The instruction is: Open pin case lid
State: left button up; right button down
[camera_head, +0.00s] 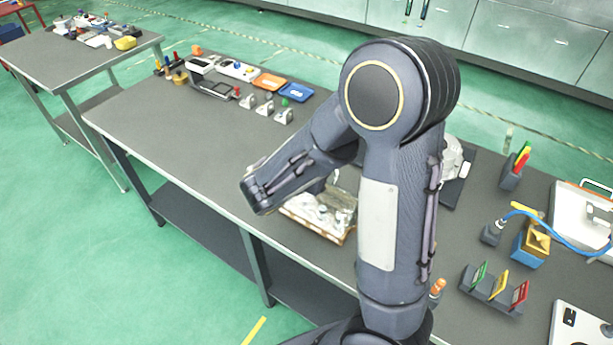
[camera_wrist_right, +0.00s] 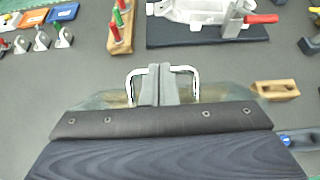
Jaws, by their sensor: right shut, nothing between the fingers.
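A low wooden-edged case (camera_head: 328,235) with a clear, shiny top lies near the table's front edge in the head view, partly behind my right arm. In the right wrist view a translucent greenish lid-like part (camera_wrist_right: 100,99) shows beyond my wrist housing, which hides most of it. My right gripper (camera_wrist_right: 160,72) is shut and empty, its two grey fingers together. A pale U-shaped handle (camera_wrist_right: 134,80) shows on both sides of the fingers; I cannot tell whether they touch it. In the head view my right fingers cannot be made out. My left gripper is not in view.
A casting (camera_wrist_right: 200,10) with a red-handled clamp (camera_wrist_right: 262,18) sits on a black mat beyond the gripper. Orange (camera_head: 269,82) and blue (camera_head: 296,92) trays stand at the back.

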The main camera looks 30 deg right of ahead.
jog(key=d, duration=0.1)
jog(key=w+d+r, duration=0.1)
jog(key=d, duration=0.1)
jog(key=w+d, duration=0.1)
jog(key=shift+d+r, duration=0.15)
jog(key=shift+d, duration=0.15)
dwell(1.1)
